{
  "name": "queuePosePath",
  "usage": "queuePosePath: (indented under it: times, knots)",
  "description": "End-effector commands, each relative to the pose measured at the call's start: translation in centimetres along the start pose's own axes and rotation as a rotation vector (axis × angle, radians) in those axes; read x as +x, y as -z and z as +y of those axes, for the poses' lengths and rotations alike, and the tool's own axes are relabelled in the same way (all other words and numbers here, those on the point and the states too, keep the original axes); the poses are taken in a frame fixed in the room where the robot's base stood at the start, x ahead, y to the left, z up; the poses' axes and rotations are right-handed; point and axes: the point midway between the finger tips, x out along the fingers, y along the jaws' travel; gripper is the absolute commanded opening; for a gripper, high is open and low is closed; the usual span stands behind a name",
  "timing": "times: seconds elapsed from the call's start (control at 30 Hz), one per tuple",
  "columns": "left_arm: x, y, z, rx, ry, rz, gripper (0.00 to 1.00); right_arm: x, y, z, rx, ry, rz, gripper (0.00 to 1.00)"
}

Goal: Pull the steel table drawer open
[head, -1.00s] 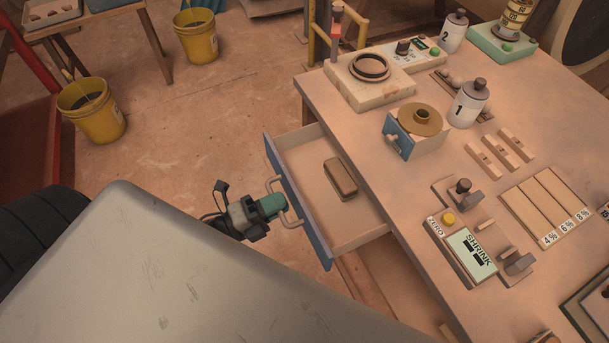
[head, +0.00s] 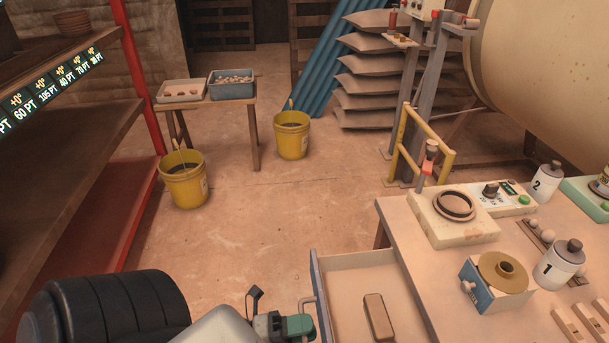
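The steel table (head: 420,212) stands at the lower right. Its drawer (head: 365,262) is pulled out to the left, with a blue-grey front (head: 318,275) and a pale inside. A grey bar handle (head: 313,301) sticks out from the front. My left gripper (head: 304,326), dark with teal fingers, is at the bottom edge of the view. It is on the handle and appears shut around it; the fingertips are partly hidden. The near part of the drawer is cut off by the picture's edge. My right gripper is not in view.
A brown block (head: 378,317) lies in the drawer. A blue-sided box with a brass ring (head: 497,285) and white bottle 1 (head: 558,266) stand on the tabletop. Yellow buckets (head: 184,183) (head: 292,138) stand on the floor beyond. Floor left of the drawer is clear.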

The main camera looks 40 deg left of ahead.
Motion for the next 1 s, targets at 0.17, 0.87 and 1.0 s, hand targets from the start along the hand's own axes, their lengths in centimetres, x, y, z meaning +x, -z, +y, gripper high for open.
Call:
queuePosePath:
  times: [0.17,0.87,1.0]
  knots:
    - [0.0,0.0,0.0,0.000,0.001,0.000,0.36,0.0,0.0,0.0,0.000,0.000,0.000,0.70]
    - [-9.2,0.0,0.2,0.000,-0.003,-0.001,0.36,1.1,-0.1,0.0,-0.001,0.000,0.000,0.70]
    - [-10.5,0.0,0.1,0.000,0.000,-0.001,0.36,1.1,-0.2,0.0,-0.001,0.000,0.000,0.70]
